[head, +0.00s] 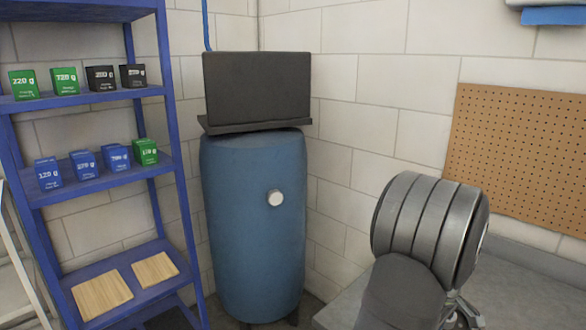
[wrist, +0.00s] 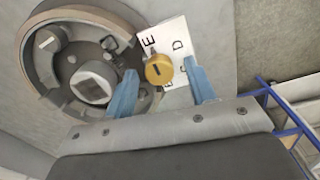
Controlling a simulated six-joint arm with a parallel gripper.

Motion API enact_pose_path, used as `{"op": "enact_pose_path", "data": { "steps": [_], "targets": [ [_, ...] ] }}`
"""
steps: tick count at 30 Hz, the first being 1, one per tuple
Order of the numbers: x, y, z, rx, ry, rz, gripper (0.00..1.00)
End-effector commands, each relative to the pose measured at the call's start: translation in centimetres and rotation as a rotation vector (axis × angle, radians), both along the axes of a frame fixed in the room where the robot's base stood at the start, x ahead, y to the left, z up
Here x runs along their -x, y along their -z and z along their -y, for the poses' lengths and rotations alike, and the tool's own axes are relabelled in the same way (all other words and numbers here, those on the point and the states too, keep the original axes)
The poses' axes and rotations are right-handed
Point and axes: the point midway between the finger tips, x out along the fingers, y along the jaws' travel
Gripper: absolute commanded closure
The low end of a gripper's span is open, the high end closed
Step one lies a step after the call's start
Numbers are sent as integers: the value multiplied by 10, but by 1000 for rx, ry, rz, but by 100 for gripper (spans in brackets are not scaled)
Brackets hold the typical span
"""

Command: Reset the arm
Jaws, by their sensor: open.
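My gripper (wrist: 161,74) shows in the wrist view with two blue fingers spread apart and nothing held between them. A round yellow knob (wrist: 158,69) with a dark slot shows between the fingertips, with a gap on each side in the picture; how far beyond the tips it lies I cannot tell. It is in front of a white card (wrist: 173,37) with black letters, partly hidden by the knob and right finger. In the head view, a grey ribbed part of my arm stands at the lower right, and my gripper is not visible there.
A large round brownish housing (wrist: 65,20) with fittings inside lies left of the card. In the head view, a blue shelf (head: 88,104) with several small boxes stands left, a blue tank (head: 245,225) with a dark screen (head: 257,85) above it mid-left, and a pegboard (head: 520,150) right.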

Motion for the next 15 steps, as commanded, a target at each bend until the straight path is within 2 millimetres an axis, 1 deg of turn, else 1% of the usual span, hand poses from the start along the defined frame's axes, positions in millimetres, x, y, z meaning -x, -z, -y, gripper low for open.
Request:
{"op": "enact_pose_path", "data": {
  "steps": [15],
  "targets": [
    [0, 0, 1, 0, 430, 0, 49]
  ]
}}
